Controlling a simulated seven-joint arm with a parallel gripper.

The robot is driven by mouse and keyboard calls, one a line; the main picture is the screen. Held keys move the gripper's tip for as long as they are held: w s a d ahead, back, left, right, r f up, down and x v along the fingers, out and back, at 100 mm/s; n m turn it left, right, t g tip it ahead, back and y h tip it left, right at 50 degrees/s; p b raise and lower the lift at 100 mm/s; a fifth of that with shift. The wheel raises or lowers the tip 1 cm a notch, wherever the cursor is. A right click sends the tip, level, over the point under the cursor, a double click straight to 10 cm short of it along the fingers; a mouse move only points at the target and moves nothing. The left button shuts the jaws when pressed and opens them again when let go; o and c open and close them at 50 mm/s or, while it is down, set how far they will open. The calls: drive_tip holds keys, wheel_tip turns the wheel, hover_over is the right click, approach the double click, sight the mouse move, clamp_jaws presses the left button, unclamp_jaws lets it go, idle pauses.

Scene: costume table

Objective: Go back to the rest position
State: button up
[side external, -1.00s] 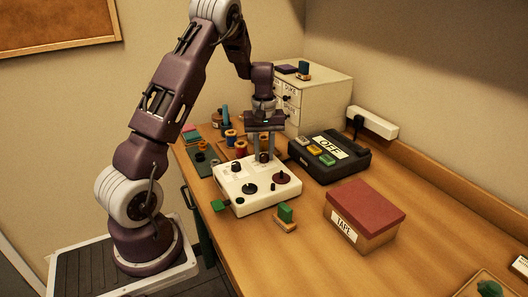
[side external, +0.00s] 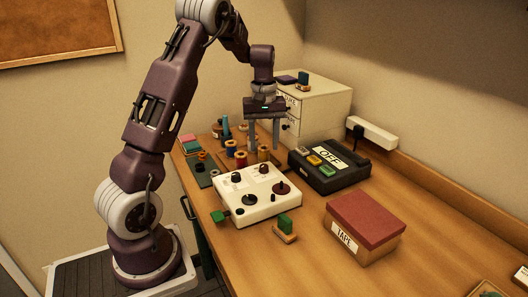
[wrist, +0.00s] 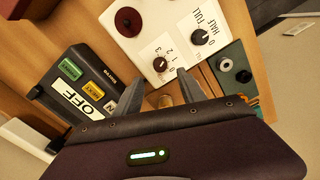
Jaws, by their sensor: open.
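My gripper (side external: 264,148) is open and empty, raised above the back edge of the white control box near the thread spools. In the wrist view its two fingers (wrist: 158,92) are spread apart with nothing between them. The white control box (side external: 270,207) carries several dark knobs and a green piece at its left front corner. In the wrist view the box (wrist: 185,15) shows a dial marked with numbers and a knob labelled HALF and FULL.
A black box labelled OFF (side external: 345,178) stands right of the control box. A red-lidded TAPE box (side external: 366,222), a green-topped stamp-like block (side external: 285,228), thread spools (side external: 240,157) and a pale drawer cabinet (side external: 322,108) surround it. The front right tabletop is mostly clear.

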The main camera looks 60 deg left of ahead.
drive_tip(key=s+d+r+m+t, duration=0.2)
drive_tip(key=s+d+r+m, duration=0.3)
drive_tip(key=d, duration=0.4)
drive_tip(key=s+d+r+m+t, duration=0.15)
drive_tip(key=s+d+r, duration=0.25)
drive_tip(key=d+r, duration=0.5)
drive_tip(key=s+d+f+m+t, duration=0.2)
drive_tip(key=s+d+m, duration=0.5)
drive_tip(key=s, duration=0.5)
drive_tip(key=shift+s+d, duration=0.4)
drive_tip(key=shift+d, duration=0.25)
